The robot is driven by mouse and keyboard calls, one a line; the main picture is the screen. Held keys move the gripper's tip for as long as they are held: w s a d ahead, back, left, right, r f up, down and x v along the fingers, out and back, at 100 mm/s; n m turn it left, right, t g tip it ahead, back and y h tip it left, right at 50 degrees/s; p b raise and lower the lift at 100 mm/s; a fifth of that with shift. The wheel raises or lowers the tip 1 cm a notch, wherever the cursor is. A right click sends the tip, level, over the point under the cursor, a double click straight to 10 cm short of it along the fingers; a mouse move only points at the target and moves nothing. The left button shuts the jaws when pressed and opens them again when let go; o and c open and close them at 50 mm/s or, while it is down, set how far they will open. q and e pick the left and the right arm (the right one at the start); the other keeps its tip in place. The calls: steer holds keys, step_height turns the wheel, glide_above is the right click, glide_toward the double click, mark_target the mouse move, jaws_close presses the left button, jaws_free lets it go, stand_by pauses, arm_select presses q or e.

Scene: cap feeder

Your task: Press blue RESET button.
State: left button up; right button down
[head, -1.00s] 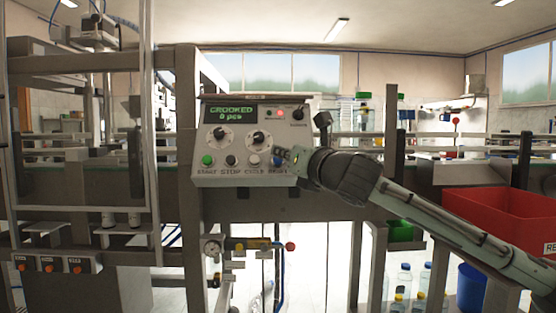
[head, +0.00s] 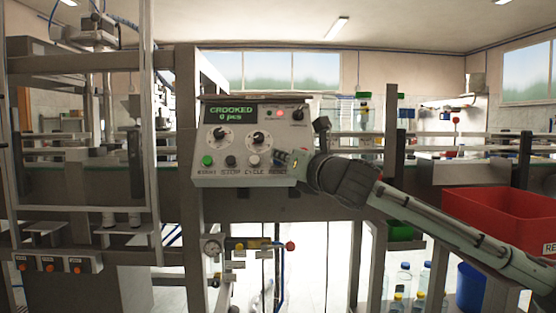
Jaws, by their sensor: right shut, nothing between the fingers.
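The control panel (head: 225,176) stands in the middle, with a green-lit display (head: 230,113) reading "CROOKED 0 pcs". Its lower row has a green START button (head: 207,160), a dark STOP button (head: 231,161), a pale CYCLE button (head: 253,160) and the blue RESET button (head: 277,161) at the right end. My right gripper (head: 285,157) is shut and empty, with its tips at the RESET button, partly covering it. I cannot tell whether the tips touch it. My left gripper is out of view.
Two knobs (head: 258,138) and a red lamp (head: 281,113) sit above the buttons. A red crate (head: 490,215) is at the right. A valve assembly (head: 250,244) hangs below the panel. Machine frame posts stand at the left.

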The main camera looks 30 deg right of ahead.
steer(key=shift+w+d+f, duration=0.1)
steer(key=shift+w+f, duration=0.1)
stand_by(0.3)
steer(key=shift+s+r, duration=0.1)
steer(key=shift+s+a+r+p, duration=0.35)
steer(key=shift+s+p, duration=0.1)
steer(key=shift+s, duration=0.05)
stand_by(0.3)
steer(key=s+a+r+p, duration=0.2)
steer(key=s+r, duration=0.1)
steer(key=shift+s+a, duration=0.1)
steer(key=shift+s, duration=0.15)
stand_by(1.0)
